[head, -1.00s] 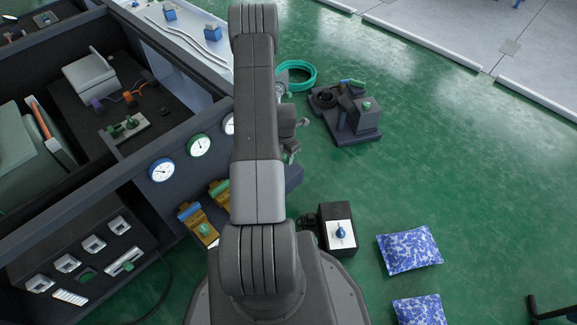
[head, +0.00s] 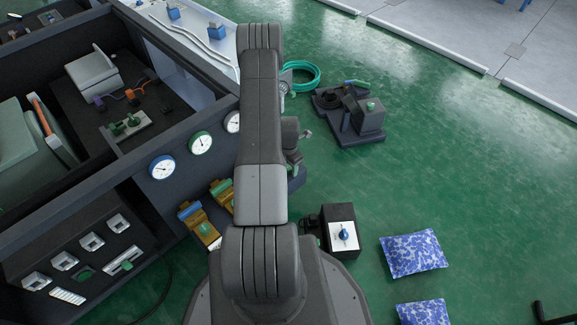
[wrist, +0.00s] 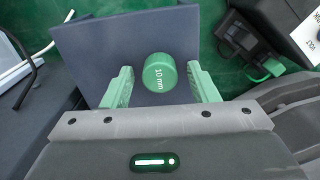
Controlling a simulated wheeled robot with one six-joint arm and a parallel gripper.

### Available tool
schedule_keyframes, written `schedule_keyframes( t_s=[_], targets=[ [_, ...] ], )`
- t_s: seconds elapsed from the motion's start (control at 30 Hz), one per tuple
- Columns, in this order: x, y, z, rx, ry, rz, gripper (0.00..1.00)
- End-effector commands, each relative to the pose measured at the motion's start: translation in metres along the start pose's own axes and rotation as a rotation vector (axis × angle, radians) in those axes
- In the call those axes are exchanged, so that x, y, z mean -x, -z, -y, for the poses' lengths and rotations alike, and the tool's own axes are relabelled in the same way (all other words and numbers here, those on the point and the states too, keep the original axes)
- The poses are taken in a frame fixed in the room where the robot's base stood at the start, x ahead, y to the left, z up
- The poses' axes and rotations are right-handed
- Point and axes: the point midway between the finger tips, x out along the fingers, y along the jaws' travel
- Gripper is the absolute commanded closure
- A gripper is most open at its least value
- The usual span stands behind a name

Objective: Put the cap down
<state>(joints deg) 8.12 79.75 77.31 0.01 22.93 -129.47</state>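The green cap (wrist: 159,73), marked "10 mm", is in the wrist view, over a dark blue-grey plate (wrist: 100,50). It appears to rest on the plate, though its underside is hidden. My gripper (wrist: 161,86) is open, with one green finger on each side of the cap. A gap shows between each finger and the cap.
A dark bench with round gauges (head: 201,143) stands to the left. A black box with a blue knob (head: 344,234) and a blue patterned cushion (head: 412,254) lie to the right. A grey device (head: 368,118) stands farther back.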

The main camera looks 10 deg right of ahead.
Motion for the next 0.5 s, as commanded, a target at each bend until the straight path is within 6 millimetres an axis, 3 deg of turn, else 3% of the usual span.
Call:
schedule_keyframes(
  t_s=[0.33,0.5],
  targets=[
    [0.005,0.0,0.0,0.0,0.0,0.0,0.47],
    [0.034,-0.001,-0.001,0.0,-0.001,0.001,0.47]
  ],
)
